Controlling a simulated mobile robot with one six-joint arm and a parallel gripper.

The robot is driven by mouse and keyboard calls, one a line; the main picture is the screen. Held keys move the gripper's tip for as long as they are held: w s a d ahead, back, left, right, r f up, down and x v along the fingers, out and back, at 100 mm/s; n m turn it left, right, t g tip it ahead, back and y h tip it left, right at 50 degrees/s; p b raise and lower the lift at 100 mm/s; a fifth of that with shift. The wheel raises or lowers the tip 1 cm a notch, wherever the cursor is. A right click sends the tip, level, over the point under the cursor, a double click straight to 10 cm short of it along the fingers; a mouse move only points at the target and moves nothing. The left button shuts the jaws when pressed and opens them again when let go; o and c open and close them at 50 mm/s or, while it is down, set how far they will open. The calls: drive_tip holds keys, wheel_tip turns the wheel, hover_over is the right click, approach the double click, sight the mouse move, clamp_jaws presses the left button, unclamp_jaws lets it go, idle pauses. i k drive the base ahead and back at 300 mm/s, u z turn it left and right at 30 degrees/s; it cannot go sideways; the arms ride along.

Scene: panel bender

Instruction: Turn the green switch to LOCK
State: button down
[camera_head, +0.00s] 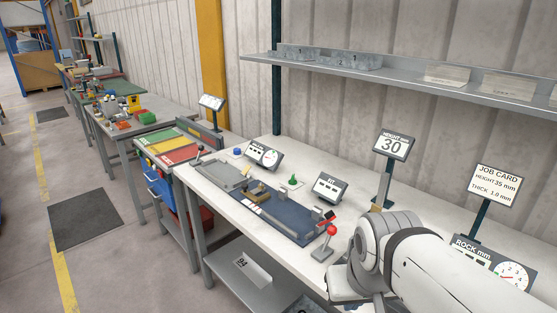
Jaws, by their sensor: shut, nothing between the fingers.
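A small green part (293,181), which looks like the green switch, stands on the white bench top (232,160) behind the blue-grey bender bed. It is too small to read any LOCK mark or tell which way it is turned. My arm comes in from the lower right, with its rounded joint in front of the bench's right part. The fingers of my gripper cannot be made out, and my arm hides part of the bench there.
The blue-grey bender bed (283,219) lies along the bench front, with a red-knobbed lever (331,231) at its right end. The FIT sign (330,187), a dial box (264,156), the height display (393,146) and the job card (495,185) stand behind. A shelf (420,80) runs above.

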sight(292, 182)
drive_tip(key=z, duration=0.1)
drive_tip(key=k, duration=1.05)
drive_tip(key=u, duration=0.85)
drive_tip(key=i, duration=2.15)
drive_tip(key=z, duration=0.75)
drive_tip(key=k, duration=0.8)
drive_tip(key=z, duration=0.2)
drive_tip(key=i, duration=0.8)
